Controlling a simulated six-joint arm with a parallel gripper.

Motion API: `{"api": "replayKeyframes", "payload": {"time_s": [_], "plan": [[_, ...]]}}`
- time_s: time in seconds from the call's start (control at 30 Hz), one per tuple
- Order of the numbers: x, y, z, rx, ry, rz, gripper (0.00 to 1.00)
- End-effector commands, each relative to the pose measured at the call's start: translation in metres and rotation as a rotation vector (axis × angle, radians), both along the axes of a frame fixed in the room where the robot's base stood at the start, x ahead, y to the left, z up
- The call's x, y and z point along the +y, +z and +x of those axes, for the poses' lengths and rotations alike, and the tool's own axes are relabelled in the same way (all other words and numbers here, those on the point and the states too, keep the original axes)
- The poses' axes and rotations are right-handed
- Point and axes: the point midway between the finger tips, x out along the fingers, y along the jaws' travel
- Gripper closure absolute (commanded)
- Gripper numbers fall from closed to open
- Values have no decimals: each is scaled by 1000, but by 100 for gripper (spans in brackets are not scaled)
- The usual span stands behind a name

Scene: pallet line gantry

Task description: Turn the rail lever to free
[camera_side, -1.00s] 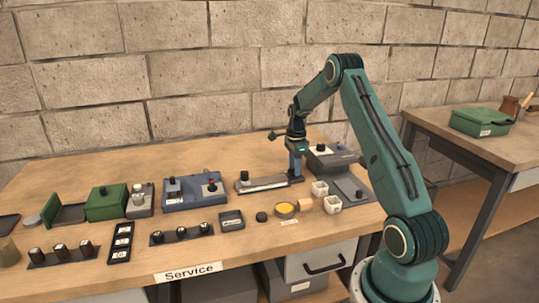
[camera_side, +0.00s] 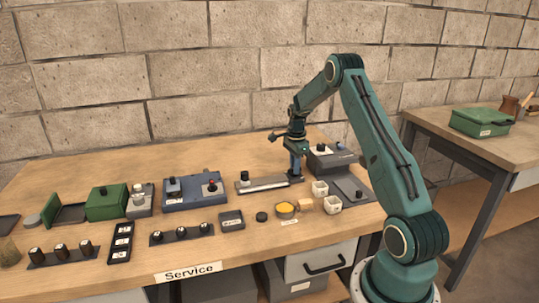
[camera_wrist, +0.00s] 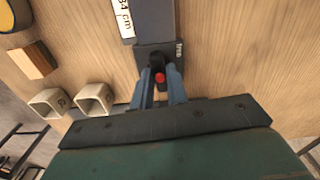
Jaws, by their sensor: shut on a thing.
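The rail (camera_side: 262,184) lies on the bench as a flat grey strip with a dark knob (camera_side: 244,176) at its left end. My gripper (camera_side: 297,175) points straight down at the rail's right end. In the wrist view, my gripper (camera_wrist: 161,88) is shut on the rail lever (camera_wrist: 159,64), a small black piece with a red tip, on the rail's dark end block (camera_wrist: 152,53). The fingers hide part of the lever, so its exact angle is hard to tell.
Two white square cups (camera_side: 320,188) (camera_side: 335,203), a wooden block (camera_side: 305,205) and a yellow-filled bowl (camera_side: 285,209) stand close in front. A dark grey device (camera_side: 330,158) is just behind to the right. A blue-grey box (camera_side: 193,191) stands left of the rail.

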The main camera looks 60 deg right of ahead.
Motion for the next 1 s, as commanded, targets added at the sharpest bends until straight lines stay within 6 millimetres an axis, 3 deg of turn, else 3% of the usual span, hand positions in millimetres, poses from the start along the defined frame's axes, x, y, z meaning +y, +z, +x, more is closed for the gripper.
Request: {"api": "replayKeyframes", "payload": {"time_s": [1.0], "plan": [[0, 1, 0, -1, 904, 1, 100]]}}
